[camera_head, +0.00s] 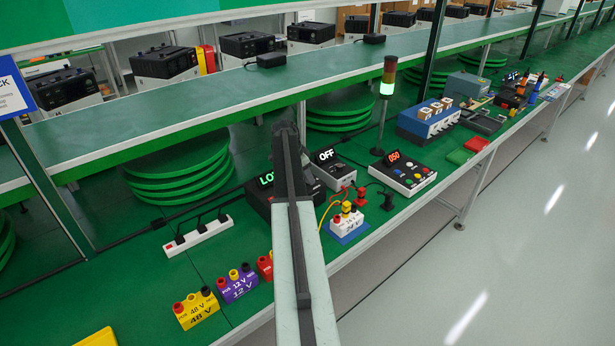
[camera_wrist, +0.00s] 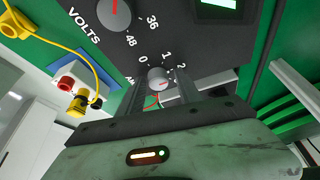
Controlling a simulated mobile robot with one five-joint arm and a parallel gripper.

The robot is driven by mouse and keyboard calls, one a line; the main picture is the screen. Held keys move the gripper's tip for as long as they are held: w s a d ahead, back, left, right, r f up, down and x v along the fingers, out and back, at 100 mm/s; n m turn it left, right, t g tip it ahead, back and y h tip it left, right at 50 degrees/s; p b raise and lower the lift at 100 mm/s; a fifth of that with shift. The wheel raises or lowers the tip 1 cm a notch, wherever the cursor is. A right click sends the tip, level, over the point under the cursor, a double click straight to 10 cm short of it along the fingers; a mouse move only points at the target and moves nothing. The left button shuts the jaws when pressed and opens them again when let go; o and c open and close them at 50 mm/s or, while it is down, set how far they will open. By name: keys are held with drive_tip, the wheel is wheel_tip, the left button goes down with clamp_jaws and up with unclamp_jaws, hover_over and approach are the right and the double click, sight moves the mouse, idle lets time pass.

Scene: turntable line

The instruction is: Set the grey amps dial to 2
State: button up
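The grey amps dial (camera_wrist: 158,78) is a small round knob on a dark panel (camera_wrist: 205,50), in the middle of the wrist view. The marks 0, 1 and 2 run along its upper side. A small red mark shows low on the knob; its exact setting is hard to read. My gripper (camera_wrist: 160,92) is open, with one finger on each side of the dial in the picture. I cannot tell whether the fingers touch it. In the head view, my arm partly hides the black unit (camera_head: 258,200) with the lit display, and my gripper is not visible there.
The larger volts dial (camera_wrist: 116,12) sits beside the amps dial on the panel. A white block with red and yellow plugs (camera_wrist: 78,88) and a yellow cable is at the left. A white power strip (camera_head: 198,235) and coloured voltage blocks (camera_head: 196,308) lie on the green bench.

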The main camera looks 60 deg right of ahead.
drive_tip(key=shift+s+d, duration=0.1)
drive_tip(key=shift+r+p, duration=0.3)
drive_tip(key=shift+p, duration=0.05)
drive_tip(key=p+v, duration=0.6)
drive_tip(key=v, duration=0.1)
drive_tip(key=shift+a+p, duration=0.2)
drive_tip(key=shift+p, duration=0.1)
